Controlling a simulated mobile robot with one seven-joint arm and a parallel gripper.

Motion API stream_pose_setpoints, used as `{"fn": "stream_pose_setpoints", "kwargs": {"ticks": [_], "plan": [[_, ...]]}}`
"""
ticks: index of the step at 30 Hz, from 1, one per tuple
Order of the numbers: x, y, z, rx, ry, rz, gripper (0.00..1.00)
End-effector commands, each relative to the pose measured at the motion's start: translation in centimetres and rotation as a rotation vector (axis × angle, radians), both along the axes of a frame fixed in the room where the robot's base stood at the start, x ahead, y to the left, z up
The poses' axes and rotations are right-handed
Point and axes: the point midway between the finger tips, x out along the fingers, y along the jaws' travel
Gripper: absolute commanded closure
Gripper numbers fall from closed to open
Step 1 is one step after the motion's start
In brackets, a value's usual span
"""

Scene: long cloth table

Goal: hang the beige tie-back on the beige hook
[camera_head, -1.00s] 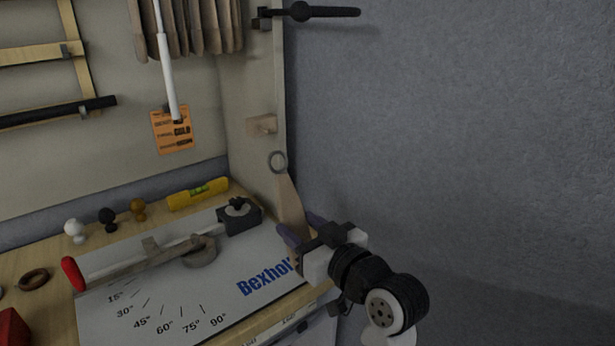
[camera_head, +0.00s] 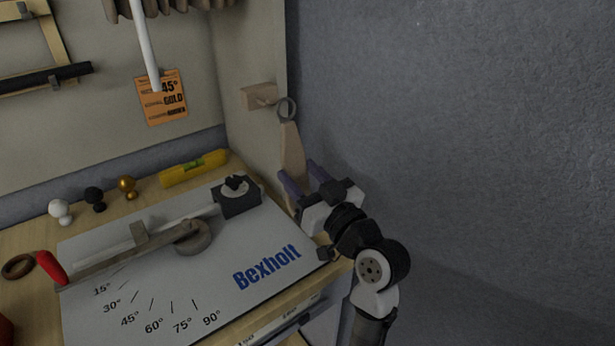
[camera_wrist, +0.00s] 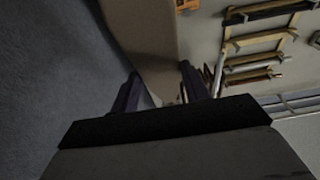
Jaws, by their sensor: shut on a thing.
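The beige tie-back (camera_head: 291,150) is a tapering strap with a grey ring (camera_head: 287,109) at its upper end. My gripper (camera_head: 301,176) is shut on its lower part and holds it roughly upright, ring up. The beige hook (camera_head: 260,96) is a small block-like peg on the side panel. In the head view the ring appears just right of and slightly below the hook's outer end; I cannot tell whether they touch. In the wrist view the dark fingers of my gripper (camera_wrist: 158,90) show, but the tie-back between them is not clearly made out.
The beige side panel (camera_head: 252,52) stands left of the tie-back, with a plain grey wall (camera_head: 450,130) to the right. Below are a white board marked Bexholt (camera_head: 225,295), a dark clamp block (camera_head: 237,202) and a yellow level (camera_head: 194,169). An orange tag (camera_head: 161,97) hangs behind.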

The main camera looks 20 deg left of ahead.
Motion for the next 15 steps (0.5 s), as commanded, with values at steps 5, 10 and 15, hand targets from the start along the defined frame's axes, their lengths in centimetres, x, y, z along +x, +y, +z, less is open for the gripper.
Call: {"fn": "stream_pose_setpoints", "kwargs": {"ticks": [5, 10, 15], "plan": [[0.7, 0.9, 0.0, 0.000, -0.002, 0.001, 0.77], [1.3, 1.7, -0.1, 0.001, -0.001, 0.001, 0.77], [1.9, 2.5, -0.2, 0.000, 0.000, 0.001, 0.77]]}}
